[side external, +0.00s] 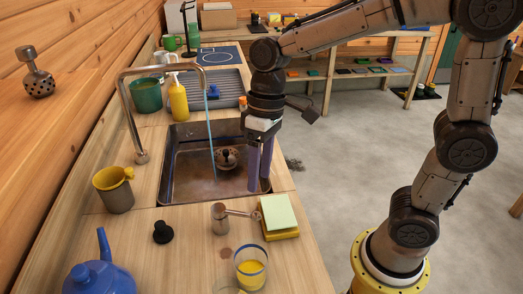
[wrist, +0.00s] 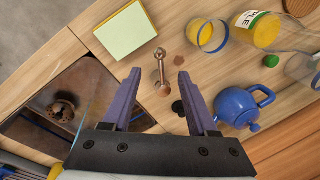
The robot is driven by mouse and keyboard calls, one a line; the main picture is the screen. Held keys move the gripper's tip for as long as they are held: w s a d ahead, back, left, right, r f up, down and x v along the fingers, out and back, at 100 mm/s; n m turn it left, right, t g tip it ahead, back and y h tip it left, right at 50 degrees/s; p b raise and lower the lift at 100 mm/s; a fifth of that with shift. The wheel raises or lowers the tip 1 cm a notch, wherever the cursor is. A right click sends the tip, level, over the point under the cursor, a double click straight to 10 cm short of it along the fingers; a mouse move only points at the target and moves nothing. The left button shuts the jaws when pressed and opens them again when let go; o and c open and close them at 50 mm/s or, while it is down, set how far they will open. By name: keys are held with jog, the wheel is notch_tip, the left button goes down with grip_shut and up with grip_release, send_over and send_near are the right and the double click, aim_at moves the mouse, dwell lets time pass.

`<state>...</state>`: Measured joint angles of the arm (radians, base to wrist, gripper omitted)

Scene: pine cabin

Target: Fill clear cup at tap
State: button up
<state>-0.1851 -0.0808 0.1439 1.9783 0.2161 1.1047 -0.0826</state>
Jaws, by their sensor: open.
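A clear cup (side external: 250,268) with a blue rim and yellow in its lower part stands on the counter at the front; it also shows in the wrist view (wrist: 213,36). The curved metal tap (side external: 130,100) rises left of the sink (side external: 185,185), and a thin blue stream (side external: 210,140) runs from its spout into the basin. A metal lever (side external: 222,217) is on the counter in front of the sink. My gripper (side external: 259,185) is open and empty, pointing down near the sink's right edge. In the wrist view the lever (wrist: 161,75) shows between the fingertips (wrist: 158,78).
A yellow-and-green pad (side external: 279,216) lies right of the lever. A strainer (side external: 227,157) is in the sink.

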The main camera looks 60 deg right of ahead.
jog(key=shift+w+d+r, duration=0.1)
jog(key=shift+d+r, duration=0.15)
jog(key=shift+r, duration=0.95)
jog(key=shift+d+r, duration=0.2)
jog(key=shift+r, duration=0.95)
jog(key=s+d+f+m+t+h, duration=0.2)
jog(key=s+d+t, duration=0.4)
jog(key=s, duration=0.6)
jog(key=d, duration=0.2)
jog(key=shift+s+d, duration=0.15)
jog(key=shift+d, duration=0.2)
jog(key=o, duration=0.7)
jog(key=shift+c, duration=0.2)
jog(key=shift+r, duration=0.1)
